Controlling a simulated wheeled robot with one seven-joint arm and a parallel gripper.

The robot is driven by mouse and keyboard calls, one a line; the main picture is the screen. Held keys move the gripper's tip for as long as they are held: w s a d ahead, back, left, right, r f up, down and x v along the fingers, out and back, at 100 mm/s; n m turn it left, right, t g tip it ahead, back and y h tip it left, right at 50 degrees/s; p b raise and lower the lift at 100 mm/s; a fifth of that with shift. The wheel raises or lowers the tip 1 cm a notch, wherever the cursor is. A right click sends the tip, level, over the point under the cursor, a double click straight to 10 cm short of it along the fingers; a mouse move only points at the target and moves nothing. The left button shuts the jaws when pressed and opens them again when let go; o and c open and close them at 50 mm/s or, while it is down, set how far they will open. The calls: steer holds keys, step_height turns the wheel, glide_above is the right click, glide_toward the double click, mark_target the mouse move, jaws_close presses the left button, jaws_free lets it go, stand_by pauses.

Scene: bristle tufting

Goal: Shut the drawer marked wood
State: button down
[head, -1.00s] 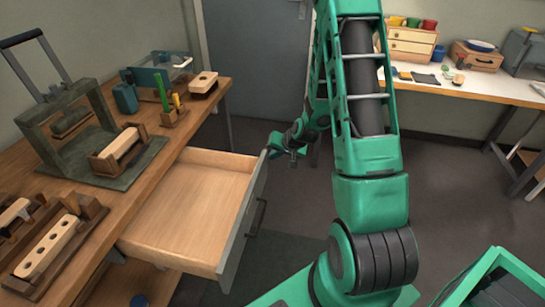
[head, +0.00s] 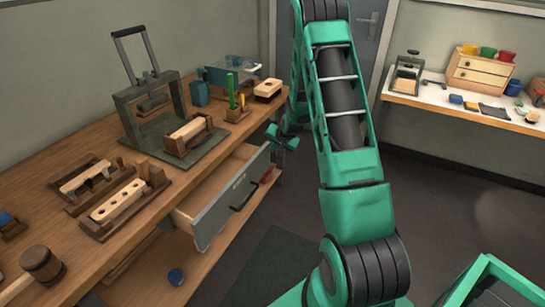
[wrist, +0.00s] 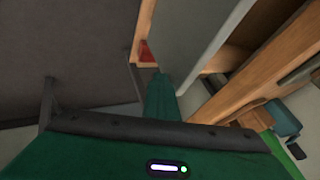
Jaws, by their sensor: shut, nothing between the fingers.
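The drawer (head: 222,200) under the workbench's front edge is partly open, with a strip of its wooden inside showing. Its grey front has a dark bar handle (head: 244,196). Any marking on it is too small to read. My gripper (head: 283,138) is at the far end of the drawer front, shut and empty. In the wrist view, the green fingers (wrist: 160,98) are close against the grey drawer front (wrist: 192,42); I cannot tell whether they touch it.
The wooden workbench (head: 75,215) holds a press (head: 150,105), brush blocks in jigs and a mallet (head: 42,265). A lower shelf (head: 150,270) lies below. A white side table (head: 470,112) stands at the back right. The floor before the drawer is clear.

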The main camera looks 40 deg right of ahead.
steer(key=w+a, duration=0.3)
steer(key=w, duration=0.4)
steer(key=shift+a, duration=0.35)
